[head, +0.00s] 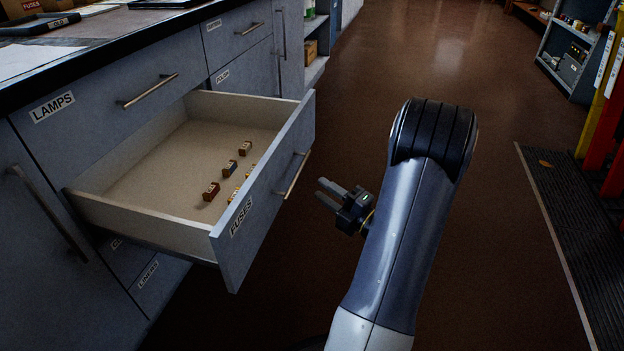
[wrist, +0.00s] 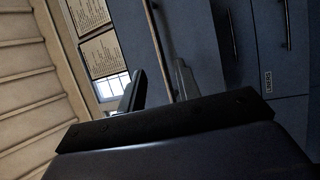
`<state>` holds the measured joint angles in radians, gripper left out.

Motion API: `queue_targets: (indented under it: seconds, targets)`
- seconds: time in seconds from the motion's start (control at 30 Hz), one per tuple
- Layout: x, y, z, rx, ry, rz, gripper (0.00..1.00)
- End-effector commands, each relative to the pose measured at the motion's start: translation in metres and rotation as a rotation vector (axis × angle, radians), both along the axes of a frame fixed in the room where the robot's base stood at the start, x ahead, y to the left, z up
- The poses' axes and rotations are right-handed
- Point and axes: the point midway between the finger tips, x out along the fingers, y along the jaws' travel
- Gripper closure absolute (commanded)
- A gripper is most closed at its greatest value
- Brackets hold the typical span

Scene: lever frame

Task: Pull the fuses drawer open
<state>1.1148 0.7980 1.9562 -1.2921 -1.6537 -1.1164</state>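The fuses drawer (head: 262,215) is pulled well out of the grey cabinet, its front labelled FUSES. Several small red, blue and yellow fuses lie inside it. Its bar handle (head: 295,175) runs along the outer front. My gripper (head: 322,188) is to the right of the handle, with a small gap between them in the head view. Its two fingers are apart and hold nothing. In the wrist view the fingers (wrist: 158,88) stand either side of a long bar (wrist: 156,35), seemingly the drawer's handle farther off.
A closed LAMPS drawer (head: 100,95) sits above, under the countertop (head: 130,25). A LINERS drawer (head: 155,280) is lower down. Open brown floor (head: 440,60) lies to the right. A dark ribbed mat (head: 580,230) and shelves (head: 575,50) are at the far right.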

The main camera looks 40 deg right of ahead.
Motion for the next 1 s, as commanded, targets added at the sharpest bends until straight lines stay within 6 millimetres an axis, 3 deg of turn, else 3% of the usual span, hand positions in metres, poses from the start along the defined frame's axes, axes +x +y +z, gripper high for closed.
queue_targets:
  seconds: [0.2, 0.63, 0.83, 1.0]
  targets:
    - [-0.017, -0.004, -0.003, 0.001, 0.000, -0.002, 0.68]
    - [-0.018, -0.004, -0.004, 0.000, 0.000, 0.001, 0.68]
    - [-0.003, 0.000, -0.002, -0.002, -0.001, 0.004, 0.68]
    - [0.023, 0.007, 0.003, -0.002, -0.001, 0.006, 0.68]
